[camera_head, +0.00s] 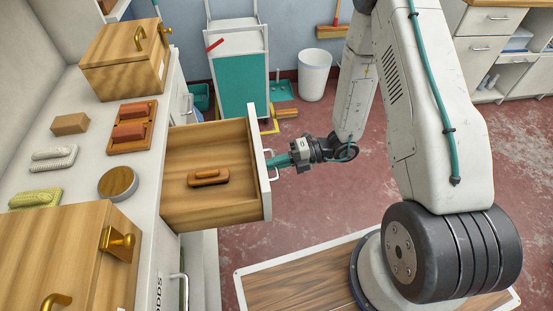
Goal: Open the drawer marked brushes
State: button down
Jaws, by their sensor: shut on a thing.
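A wooden drawer (190,148) with a white front panel is pulled well out of the white cabinet. A brown, brush-like thing (208,177) lies inside it. The outer face of the front panel is turned away, so I cannot read any mark on it. My gripper (275,161) is shut on the drawer's metal handle (273,175), just outside the front panel.
On the worktop (82,115) stand a wooden box (122,75) with a brass fitting, several brushes and blocks, and a larger wooden box (60,255). A drawer marked ODDS (160,292) is below. Red floor (300,215) is clear right of the drawer; a cleaning cart (240,85) stands behind.

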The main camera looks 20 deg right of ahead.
jog(key=shift+w+d, duration=0.1)
jog(key=shift+d, duration=0.15)
jog(key=c, duration=1.6)
grip_release()
jog(key=shift+d, duration=0.1)
jog(key=v, duration=0.7)
jog(key=shift+d+r, duration=0.1)
jog(key=shift+d, duration=0.25)
